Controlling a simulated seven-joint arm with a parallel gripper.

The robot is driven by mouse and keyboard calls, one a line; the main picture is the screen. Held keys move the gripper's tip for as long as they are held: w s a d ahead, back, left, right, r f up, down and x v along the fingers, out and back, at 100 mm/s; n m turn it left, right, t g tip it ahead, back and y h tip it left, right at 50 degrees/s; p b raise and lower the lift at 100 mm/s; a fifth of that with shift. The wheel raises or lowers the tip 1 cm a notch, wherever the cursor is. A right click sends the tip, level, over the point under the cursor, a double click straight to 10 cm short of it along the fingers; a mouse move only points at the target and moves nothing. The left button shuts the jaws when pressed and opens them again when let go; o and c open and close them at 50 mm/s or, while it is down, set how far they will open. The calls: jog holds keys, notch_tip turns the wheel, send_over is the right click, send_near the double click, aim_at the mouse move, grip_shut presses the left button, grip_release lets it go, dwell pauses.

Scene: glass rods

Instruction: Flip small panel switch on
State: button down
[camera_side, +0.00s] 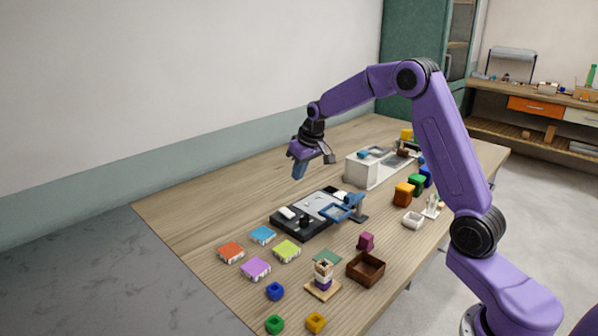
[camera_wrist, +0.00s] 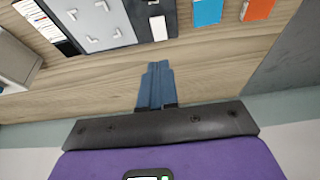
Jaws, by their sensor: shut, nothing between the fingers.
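A dark panel (camera_side: 315,226) with a light grey plate lies on the table. A small white switch-like piece (camera_side: 287,213) sits at the panel's left end, near a black knob (camera_side: 304,221). In the wrist view the white piece (camera_wrist: 158,28) stands on the dark panel strip (camera_wrist: 140,12) at the top, beyond my fingertips. My gripper (camera_side: 299,172) is shut and empty, in the air above the table, behind the panel. Its blue fingers (camera_wrist: 154,68) are together and point down, apart from the panel. Which way the switch is set cannot be told.
A blue frame on a stand (camera_side: 345,208) is at the panel's right end. Coloured tiles (camera_side: 231,252) lie to the left. A white box (camera_side: 362,172) stands behind right. A brown tray (camera_side: 366,268) and small blocks are in front. Bare table lies behind the panel.

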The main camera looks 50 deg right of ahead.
aim_at(284, 210)
jog(key=shift+w, duration=0.1)
jog(key=shift+w+d+r, duration=0.15)
jog(key=shift+w+r, duration=0.05)
jog(key=shift+w, duration=0.5)
jog(key=x, duration=1.4)
jog(key=shift+s+f, duration=0.1)
jog(key=shift+s, duration=0.3)
jog(key=shift+w+f, duration=0.1)
jog(key=shift+f, duration=0.1)
